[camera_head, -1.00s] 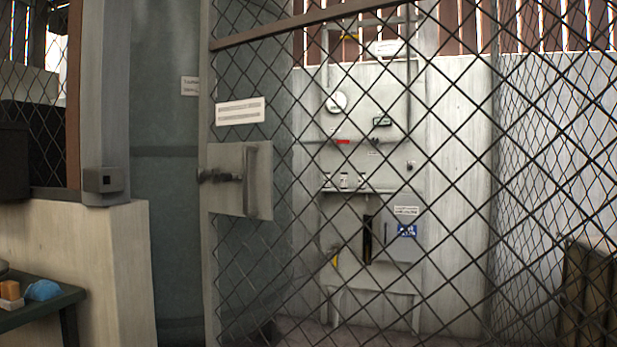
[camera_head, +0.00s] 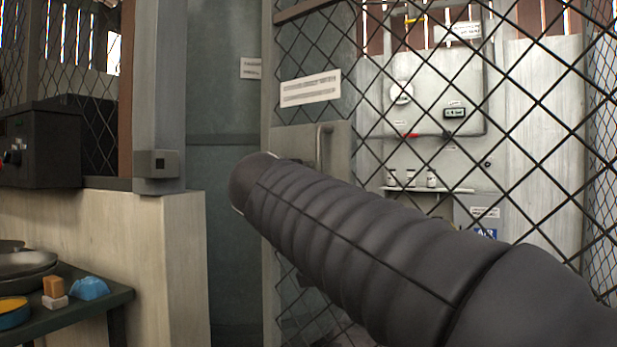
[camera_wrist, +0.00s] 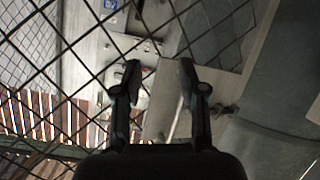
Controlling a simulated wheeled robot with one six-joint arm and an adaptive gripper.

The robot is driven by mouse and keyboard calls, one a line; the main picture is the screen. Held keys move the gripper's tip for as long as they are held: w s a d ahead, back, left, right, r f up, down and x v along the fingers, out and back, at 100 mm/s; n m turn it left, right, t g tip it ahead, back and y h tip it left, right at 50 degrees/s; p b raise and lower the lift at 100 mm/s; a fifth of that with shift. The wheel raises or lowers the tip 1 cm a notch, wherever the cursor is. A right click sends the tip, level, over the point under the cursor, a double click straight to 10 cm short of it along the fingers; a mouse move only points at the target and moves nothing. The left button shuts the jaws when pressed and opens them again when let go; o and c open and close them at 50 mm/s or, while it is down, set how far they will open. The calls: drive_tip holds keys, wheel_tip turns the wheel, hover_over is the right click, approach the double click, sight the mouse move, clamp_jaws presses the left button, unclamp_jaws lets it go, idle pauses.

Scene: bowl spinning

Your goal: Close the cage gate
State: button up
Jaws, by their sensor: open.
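The cage gate (camera_head: 547,110) is a dark wire-mesh panel in a grey metal frame, filling the right of the head view. Its free edge (camera_head: 266,120) stands apart from the post (camera_head: 160,80) on the left, so the gate is open. A grey latch plate (camera_head: 285,140) with an upright bar handle (camera_head: 322,145) is on it, partly hidden by my dark arm. In the wrist view, my gripper (camera_wrist: 158,78) is open, with its two fingers apart in front of the gate mesh (camera_wrist: 75,50). Nothing is clearly held; contact with the handle cannot be told.
A low pale wall (camera_head: 165,260) and the post stand left of the gap. A table (camera_head: 100,305) at lower left bears pans, a blue item (camera_head: 89,288) and small blocks (camera_head: 54,289). Behind the mesh is a pale wall panel with gauges (camera_head: 400,92).

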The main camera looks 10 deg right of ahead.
sight(317, 163)
drive_tip(key=w+a+r+m+t+h+b, duration=0.1)
drive_tip(key=w+a+r+m+t+h, duration=0.1)
drive_tip(key=a+r, duration=0.3)
drive_tip(key=w+a+r+m+t+h, duration=0.1)
drive_tip(key=w+a+r+m+h, duration=0.15)
drive_tip(key=r, duration=0.35)
drive_tip(key=shift+n+y, duration=0.25)
drive_tip(key=shift+y, duration=0.2)
drive_tip(key=x, duration=0.4)
drive_tip(key=p+x, duration=0.1)
drive_tip(key=x, duration=0.4)
drive_tip(key=p+x, duration=0.1)
drive_tip(key=x, duration=0.4)
drive_tip(key=shift+d+r, duration=0.1)
drive_tip(key=shift+r, duration=0.15)
clamp_jaws()
